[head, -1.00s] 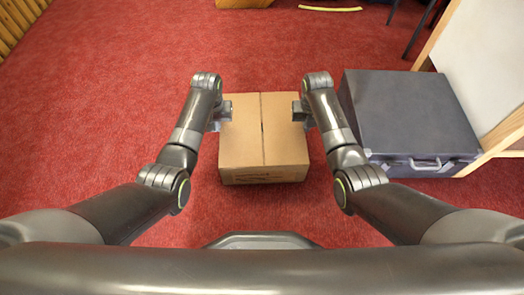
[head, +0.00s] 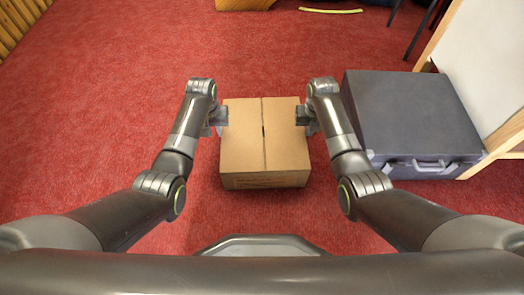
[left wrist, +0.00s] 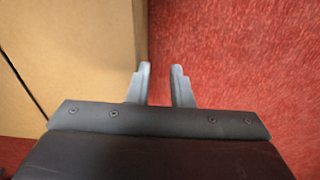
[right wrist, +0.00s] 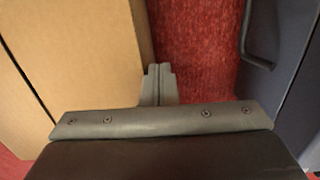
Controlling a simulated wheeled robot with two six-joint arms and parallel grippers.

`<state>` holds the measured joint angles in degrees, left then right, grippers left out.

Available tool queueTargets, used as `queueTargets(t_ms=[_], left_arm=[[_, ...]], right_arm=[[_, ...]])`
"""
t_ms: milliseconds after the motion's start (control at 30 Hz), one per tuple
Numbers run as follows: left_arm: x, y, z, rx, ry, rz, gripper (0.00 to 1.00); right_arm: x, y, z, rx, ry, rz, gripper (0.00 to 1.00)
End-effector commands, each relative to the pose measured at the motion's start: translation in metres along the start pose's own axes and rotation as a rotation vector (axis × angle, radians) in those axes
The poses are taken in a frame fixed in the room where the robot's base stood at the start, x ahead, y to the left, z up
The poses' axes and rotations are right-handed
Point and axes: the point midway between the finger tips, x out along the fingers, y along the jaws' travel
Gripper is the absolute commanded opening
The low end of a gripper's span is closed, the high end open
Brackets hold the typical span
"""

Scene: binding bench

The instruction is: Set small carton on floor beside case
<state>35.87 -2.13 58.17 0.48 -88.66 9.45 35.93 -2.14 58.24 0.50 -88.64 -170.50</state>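The small brown carton (head: 245,140), flaps closed, appears upright on the red carpet, left of the grey case (head: 412,115); a strip of carpet separates them. My left gripper (head: 219,119) is at the carton's left side. In the left wrist view its fingers (left wrist: 161,72) are parted with nothing between them, beside the carton (left wrist: 75,60). My right gripper (head: 307,119) is at the carton's right side. In the right wrist view its fingers (right wrist: 158,72) are together and empty, beside the carton (right wrist: 75,50). I cannot tell whether either still touches it.
The case shows its handle in the right wrist view (right wrist: 295,75), close to my right gripper. A white panel with a wooden frame (head: 490,60) stands behind the case at the right. A yellow strip (head: 330,11) lies far back. Carpet left of the carton is clear.

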Motion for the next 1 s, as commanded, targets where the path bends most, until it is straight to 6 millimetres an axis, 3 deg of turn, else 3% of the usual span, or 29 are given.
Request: queueTargets(t_ms=[67, 233, 533, 700, 1000], left_arm=[[0.000, 0.000, 0.000, 0.000, 0.000, -0.001, 0.20], [0.000, -0.001, 0.000, -0.001, 0.000, -0.003, 0.20], [0.001, 0.001, 0.000, -0.001, -0.001, -0.004, 0.20], [0.001, 0.021, 0.000, 0.001, -0.001, 0.001, 0.20], [-0.039, 0.023, -0.003, 0.001, 0.000, 0.005, 0.20]], right_arm=[[0.001, -0.001, 0.000, 0.000, 0.001, -0.002, 0.00], [0.001, -0.002, -0.001, 0.001, 0.002, -0.004, 0.20], [0.001, -0.001, -0.001, 0.001, 0.004, -0.003, 0.20], [0.002, -0.001, -0.001, 0.000, 0.004, -0.002, 0.20], [-0.039, 0.003, 0.003, -0.001, 0.001, 0.004, 0.20]])
